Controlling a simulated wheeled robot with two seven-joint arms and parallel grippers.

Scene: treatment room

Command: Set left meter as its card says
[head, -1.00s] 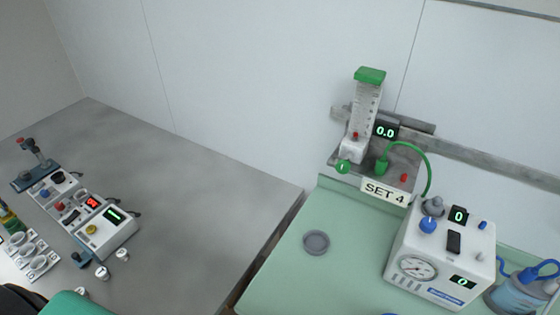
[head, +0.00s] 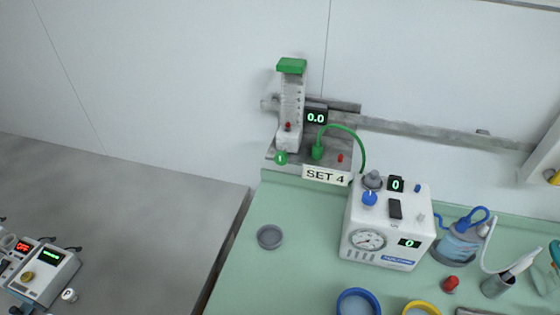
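A flow meter (head: 291,105) with a green cap and a clear scaled tube stands on a wall rail bracket, in the middle of the head view. Its small display (head: 316,117) reads 0.0. A green round knob (head: 281,158) sits at its lower left, and a green fitting (head: 317,151) with a green hose is at its right. The card (head: 326,175) below it reads SET 4. No second meter of this kind is in view. Neither of my grippers is in view.
A white suction unit (head: 388,225) with a gauge and displays reading 0 stands on the green counter (head: 240,285). A grey round dish (head: 270,237) lies left of it. Blue (head: 358,302) and yellow rings are at the front. A grey table (head: 130,220) with control boxes is at left.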

